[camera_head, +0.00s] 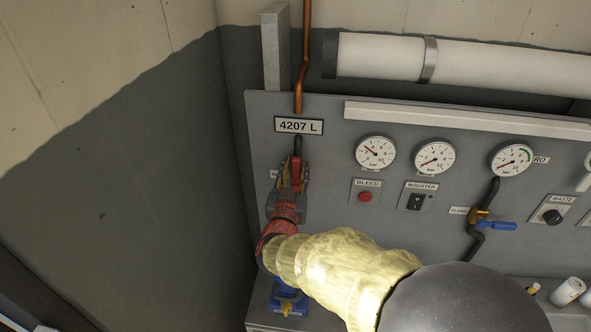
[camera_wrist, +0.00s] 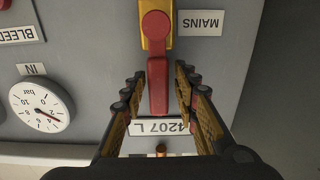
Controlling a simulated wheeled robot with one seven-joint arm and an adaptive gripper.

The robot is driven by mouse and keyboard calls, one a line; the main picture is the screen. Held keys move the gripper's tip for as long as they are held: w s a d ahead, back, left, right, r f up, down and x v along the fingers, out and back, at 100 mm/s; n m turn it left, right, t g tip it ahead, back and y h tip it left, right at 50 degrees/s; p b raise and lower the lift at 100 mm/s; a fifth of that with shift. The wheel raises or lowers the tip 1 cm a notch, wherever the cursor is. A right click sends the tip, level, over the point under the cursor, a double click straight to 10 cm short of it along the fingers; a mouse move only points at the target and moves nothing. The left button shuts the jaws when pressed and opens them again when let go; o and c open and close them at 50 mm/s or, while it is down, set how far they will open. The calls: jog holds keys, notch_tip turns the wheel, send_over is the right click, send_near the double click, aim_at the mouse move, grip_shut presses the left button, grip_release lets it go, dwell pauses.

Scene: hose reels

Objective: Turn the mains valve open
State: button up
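The mains valve has a red lever (camera_head: 296,172) that points up along the pipe below the "4207 L" sign in the head view. In the wrist view, which is upside down, the red lever (camera_wrist: 158,85) extends from a yellow valve body (camera_wrist: 154,48) beside the "MAINS" label (camera_wrist: 200,22). My gripper (camera_head: 293,178) is at the lever. In the wrist view my gripper (camera_wrist: 158,85) is open, with one finger on each side of the lever and visible gaps between. The head view partly hides the valve behind my gripper.
The grey panel (camera_head: 335,190) holds gauges (camera_head: 375,152), a red bleed button (camera_head: 365,197), a booster switch (camera_head: 416,201) and a blue-handled valve (camera_head: 495,225) to the right. A copper pipe (camera_head: 303,70) rises above. A dark wall (camera_head: 180,180) stands close on the left.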

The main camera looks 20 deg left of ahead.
jog(key=shift+o, duration=0.4)
jog(key=v, duration=1.2)
